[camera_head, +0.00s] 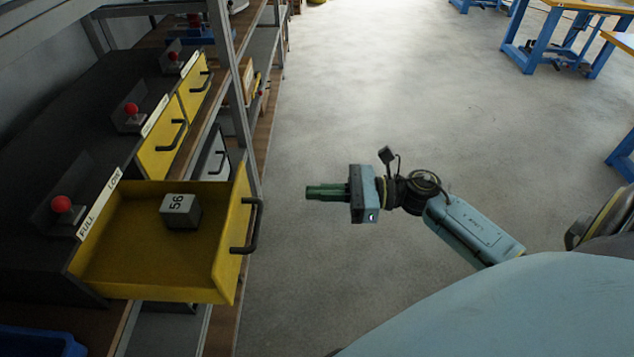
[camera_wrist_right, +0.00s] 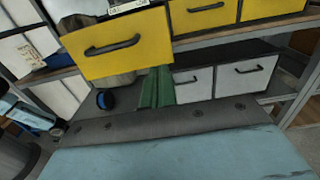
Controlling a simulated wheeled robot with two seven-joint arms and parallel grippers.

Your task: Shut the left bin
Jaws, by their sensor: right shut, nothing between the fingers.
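The left bin (camera_head: 150,270) is a yellow drawer pulled far out of its dark housing, with a black handle (camera_head: 256,226) on its front. A grey block marked 56 (camera_head: 181,211) lies inside it. In the right wrist view the left bin's yellow front (camera_wrist_right: 130,62) is tilted in the picture, left of two shut yellow bins. My right gripper (camera_head: 312,192) has green fingers, shut and empty. It points left toward the bin front, with a clear gap between. Its fingers (camera_wrist_right: 156,80) also show in the wrist view, low and right of the bin's handle.
Two other yellow bins (camera_head: 163,143) (camera_head: 195,86) are shut beyond it, with red knobs (camera_head: 131,109) behind them. A grey shelf post (camera_head: 232,85) stands beside the open bin. White drawers (camera_wrist_right: 247,76) sit below. Open concrete floor (camera_head: 400,100) lies right of the shelving.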

